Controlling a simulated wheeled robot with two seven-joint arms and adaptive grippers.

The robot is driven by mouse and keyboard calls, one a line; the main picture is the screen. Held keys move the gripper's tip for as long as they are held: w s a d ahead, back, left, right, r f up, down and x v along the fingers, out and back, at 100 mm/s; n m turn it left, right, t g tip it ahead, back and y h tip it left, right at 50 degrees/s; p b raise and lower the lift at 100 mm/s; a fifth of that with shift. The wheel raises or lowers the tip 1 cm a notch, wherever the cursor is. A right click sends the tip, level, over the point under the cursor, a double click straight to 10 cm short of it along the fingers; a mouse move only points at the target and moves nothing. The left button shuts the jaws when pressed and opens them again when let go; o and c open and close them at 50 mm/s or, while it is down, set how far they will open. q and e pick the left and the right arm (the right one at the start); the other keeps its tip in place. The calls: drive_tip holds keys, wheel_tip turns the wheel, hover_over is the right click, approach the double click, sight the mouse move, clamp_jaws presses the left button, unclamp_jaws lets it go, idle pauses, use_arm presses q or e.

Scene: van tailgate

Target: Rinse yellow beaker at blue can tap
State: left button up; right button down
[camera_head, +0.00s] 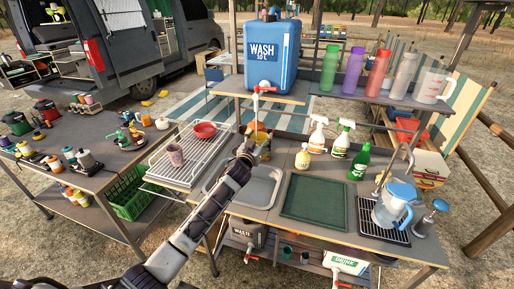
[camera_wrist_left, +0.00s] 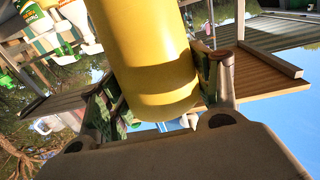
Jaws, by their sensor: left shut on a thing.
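The blue can (camera_head: 271,55), marked "WASH 10 L", stands on the raised wooden shelf. Its red-and-white tap (camera_head: 261,91) sticks out at the front, over the shelf edge. My left gripper (camera_head: 256,143) is shut on the yellow beaker (camera_head: 262,132) and holds it below the tap in the head view. The gripper partly covers the beaker there. I cannot tell whether the beaker is straight under the spout, or whether water runs. In the left wrist view the yellow beaker (camera_wrist_left: 150,55) fills the middle between the fingers. My right gripper is not in view.
A sink basin (camera_head: 257,187) lies below the arm. A wire rack (camera_head: 190,160) with a pink cup and a red bowl is to its left. Spray bottles (camera_head: 317,135) stand to the right, behind a green mat (camera_head: 313,196).

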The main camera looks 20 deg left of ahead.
use_arm(q)
drive_tip(key=s+d+p, duration=0.1)
drive_tip(key=s+p, duration=0.1)
drive_tip(key=s, duration=0.6)
idle(1.0)
drive_tip(key=shift+w, duration=0.1)
idle(1.4)
drive_tip(key=s+r+p, duration=0.4)
drive_tip(key=s, duration=0.1)
drive_tip(key=shift+d, duration=0.4)
idle(0.4)
idle(0.5)
